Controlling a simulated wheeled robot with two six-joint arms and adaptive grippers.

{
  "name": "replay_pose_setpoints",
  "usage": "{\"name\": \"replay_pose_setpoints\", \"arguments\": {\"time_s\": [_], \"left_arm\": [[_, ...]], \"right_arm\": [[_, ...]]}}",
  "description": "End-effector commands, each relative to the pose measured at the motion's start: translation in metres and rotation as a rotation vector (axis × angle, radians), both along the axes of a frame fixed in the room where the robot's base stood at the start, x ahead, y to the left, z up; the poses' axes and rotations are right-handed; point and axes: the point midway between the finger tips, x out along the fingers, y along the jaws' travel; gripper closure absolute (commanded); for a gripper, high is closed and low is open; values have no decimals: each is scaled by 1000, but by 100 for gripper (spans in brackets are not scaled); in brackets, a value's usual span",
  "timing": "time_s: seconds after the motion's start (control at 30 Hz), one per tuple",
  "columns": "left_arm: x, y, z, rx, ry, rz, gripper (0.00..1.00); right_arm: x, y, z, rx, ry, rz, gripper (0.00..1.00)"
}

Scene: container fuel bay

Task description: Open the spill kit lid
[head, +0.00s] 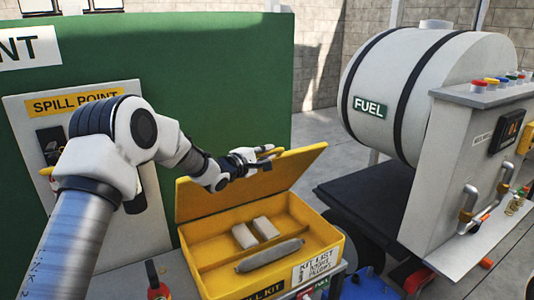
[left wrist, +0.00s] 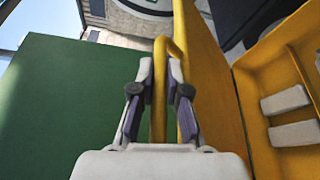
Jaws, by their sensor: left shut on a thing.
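The yellow spill kit (head: 265,286) stands on a bench in front of the green wall. Its lid (head: 298,165) is raised and stands tilted up at the back of the box. My left gripper (head: 268,153) is at the lid's upper edge. In the left wrist view its two fingers (left wrist: 160,85) are shut on the yellow lid handle (left wrist: 160,110), with the lid (left wrist: 205,80) just to the right. The open box shows two pale blocks (head: 256,232) and a grey roll (head: 270,256) inside. A kit list card (head: 317,264) is on its front. My right gripper is not in view.
A white fuel tank (head: 415,85) and a grey dispenser cabinet (head: 465,160) with taps stand at the right. A red-handled item (head: 158,288) is left of the box. A blue object (head: 368,285) is at its right front.

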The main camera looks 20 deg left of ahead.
Motion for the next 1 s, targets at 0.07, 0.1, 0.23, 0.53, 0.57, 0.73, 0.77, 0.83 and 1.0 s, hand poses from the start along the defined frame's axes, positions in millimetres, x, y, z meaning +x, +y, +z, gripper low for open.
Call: {"name": "replay_pose_setpoints", "arguments": {"time_s": [0.07,0.1,0.23,0.53,0.57,0.73,0.77,0.83,1.0], "left_arm": [[0,0,0,0,0,1,100],[0,0,0,0,0,1,100],[0,0,0,0,0,1,75],[0,0,0,0,0,0,61],[0,0,0,0,0,0,61],[-14,5,2,-2,1,2,61],[-20,7,2,-3,2,3,61],[-35,11,4,-6,1,3,61],[-78,25,7,-7,0,3,61]], "right_arm": [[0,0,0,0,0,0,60],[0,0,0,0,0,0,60],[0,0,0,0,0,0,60],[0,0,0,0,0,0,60],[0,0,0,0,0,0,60],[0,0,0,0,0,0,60],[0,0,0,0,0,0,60],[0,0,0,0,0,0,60],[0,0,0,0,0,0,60]]}}
